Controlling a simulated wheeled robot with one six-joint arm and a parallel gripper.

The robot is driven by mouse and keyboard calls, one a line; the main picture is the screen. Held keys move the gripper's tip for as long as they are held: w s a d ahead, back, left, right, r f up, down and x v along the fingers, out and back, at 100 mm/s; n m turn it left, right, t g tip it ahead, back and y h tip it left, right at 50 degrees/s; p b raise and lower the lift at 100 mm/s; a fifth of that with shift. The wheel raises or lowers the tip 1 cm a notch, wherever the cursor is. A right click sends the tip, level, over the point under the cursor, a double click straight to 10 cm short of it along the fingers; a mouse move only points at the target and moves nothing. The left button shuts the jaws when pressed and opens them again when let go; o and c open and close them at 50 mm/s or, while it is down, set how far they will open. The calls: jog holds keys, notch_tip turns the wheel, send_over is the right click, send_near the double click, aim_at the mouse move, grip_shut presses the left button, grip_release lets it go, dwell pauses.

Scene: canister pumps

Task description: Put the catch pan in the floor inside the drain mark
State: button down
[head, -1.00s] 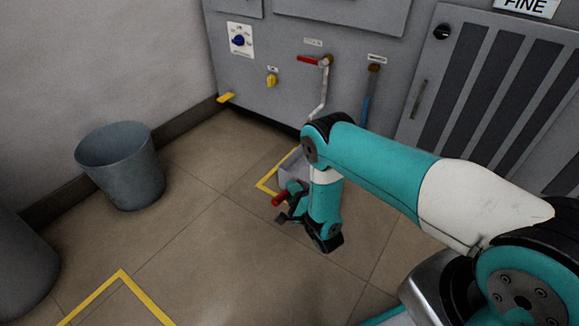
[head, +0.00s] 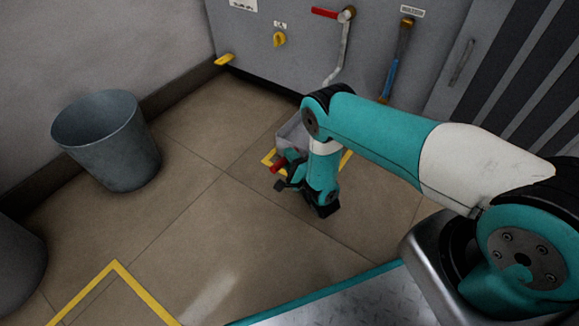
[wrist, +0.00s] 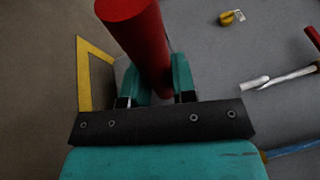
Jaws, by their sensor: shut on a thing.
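The catch pan (head: 290,138) looks like a shallow grey box near the foot of the cabinet, partly hidden behind my arm. The yellow drain mark (head: 267,159) shows around its near side, and part of it shows at left in the wrist view (wrist: 84,80). My gripper (wrist: 155,82) is shut on a red handle (wrist: 137,35), which also shows in the head view (head: 278,166). The handle seems to belong to the pan; the join is hidden. I cannot tell whether the pan touches the floor or lies fully inside the mark.
A grey bucket (head: 110,145) stands by the left wall, with another grey container (head: 18,265) nearer. The cabinet (head: 300,60) behind has a red-handled pipe (head: 340,40) and yellow knob (head: 280,40). A second yellow floor mark (head: 115,268) lies front left. Floor between is clear.

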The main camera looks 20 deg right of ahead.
jog(key=shift+f+b, duration=0.6)
jog(key=shift+f, duration=0.7)
jog(key=c, duration=0.9)
grip_release()
jog(key=shift+r, duration=0.15)
jog(key=shift+s+d+r+p, duration=0.1)
jog(key=shift+s+p, duration=0.2)
jog(key=shift+p, duration=0.15)
jog(key=p+v, duration=0.9)
jog(key=v, duration=0.1)
jog(key=shift+s+r+p, duration=0.2)
jog(key=shift+s+p, duration=0.05)
jog(key=shift+p, duration=0.15)
jog(key=shift+s+d+f+p, duration=0.2)
jog(key=shift+s+f+p, duration=0.15)
jog(key=shift+s, duration=0.2)
